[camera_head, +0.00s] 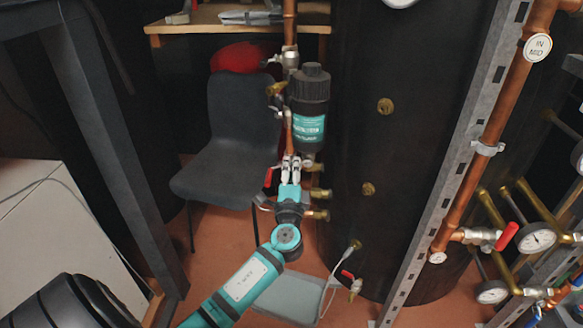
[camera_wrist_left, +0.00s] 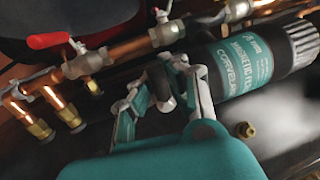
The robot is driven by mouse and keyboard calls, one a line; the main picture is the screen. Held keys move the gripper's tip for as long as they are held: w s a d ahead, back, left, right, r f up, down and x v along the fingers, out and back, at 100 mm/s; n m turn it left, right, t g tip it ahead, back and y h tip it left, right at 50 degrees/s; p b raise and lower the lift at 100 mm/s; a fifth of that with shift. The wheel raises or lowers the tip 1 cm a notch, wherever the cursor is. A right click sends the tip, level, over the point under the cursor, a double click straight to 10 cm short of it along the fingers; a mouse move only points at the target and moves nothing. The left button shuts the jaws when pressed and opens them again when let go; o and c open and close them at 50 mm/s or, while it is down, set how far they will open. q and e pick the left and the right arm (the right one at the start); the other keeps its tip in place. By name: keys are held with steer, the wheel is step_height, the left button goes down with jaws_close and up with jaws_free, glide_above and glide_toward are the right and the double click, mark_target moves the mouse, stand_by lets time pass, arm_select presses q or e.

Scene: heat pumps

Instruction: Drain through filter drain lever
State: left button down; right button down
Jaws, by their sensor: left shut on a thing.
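The magnetic filter (camera_head: 309,100) is a black canister with a teal label, mounted upright on a copper pipe in front of a large black tank. It lies sideways across the upper right of the left wrist view (camera_wrist_left: 245,65). My left gripper (camera_head: 291,160) is at the filter's lower end. In the wrist view its fingers (camera_wrist_left: 168,78) are closed together just beside the canister's end. They grip a small dark part there, the filter drain lever, mostly hidden by the fingers. My right gripper is in neither view.
A red-handled valve (camera_wrist_left: 62,41) and brass fittings (camera_head: 318,193) sit close by the gripper. A grey tray (camera_head: 285,297) is on the floor below, with a pale hose (camera_head: 340,265) near it. A dark chair (camera_head: 228,130) stands behind. A metal strut (camera_head: 455,160) rises at right.

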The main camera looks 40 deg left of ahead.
arm_select(q)
steer(key=shift+d+f, duration=0.1)
steer(key=shift+f, duration=0.1)
steer(key=c, duration=1.3)
jaws_free()
steer(key=shift+r, duration=0.2)
steer(key=shift+o, duration=0.2)
steer(key=shift+s, duration=0.1)
steer(key=v, duration=0.8)
steer(key=shift+f, duration=0.15)
